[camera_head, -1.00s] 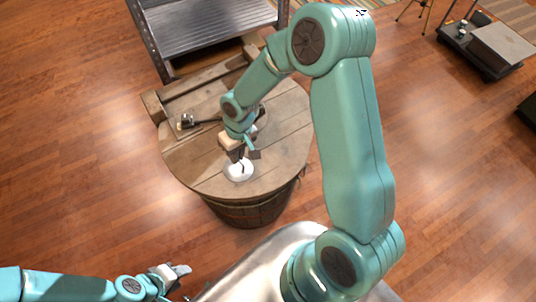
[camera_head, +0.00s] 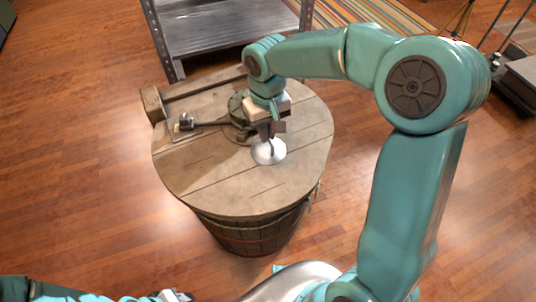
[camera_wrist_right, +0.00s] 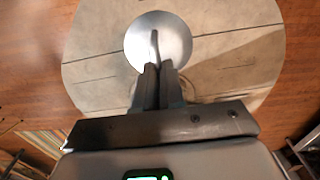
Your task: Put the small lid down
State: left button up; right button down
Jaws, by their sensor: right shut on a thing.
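The small lid (camera_head: 262,156) is a pale, shiny round disc with a thin upright handle. My right gripper (camera_head: 271,140) is shut on the handle, above the round wooden barrel top (camera_head: 235,190). In the right wrist view the lid (camera_wrist_right: 143,42) lies just beyond the fingertips (camera_wrist_right: 158,68), flat against the planks behind it. I cannot tell whether it touches the wood. My left gripper (camera_head: 176,296) is at the bottom edge of the head view, partly cut off, and its jaws are unclear.
A metal shelf (camera_head: 225,40) stands behind the barrel. The front and right of the barrel top are bare.

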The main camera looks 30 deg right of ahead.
aim_at(267, 152)
notch_tip(267, 152, down, 4)
jog(key=shift+r, duration=0.2)
jog(key=shift+f+b, duration=0.45)
jog(key=shift+f, duration=2)
jog(key=shift+f, duration=0.15)
jog(key=c, duration=1.2)
grip_release()
jog(key=shift+c, duration=0.2)
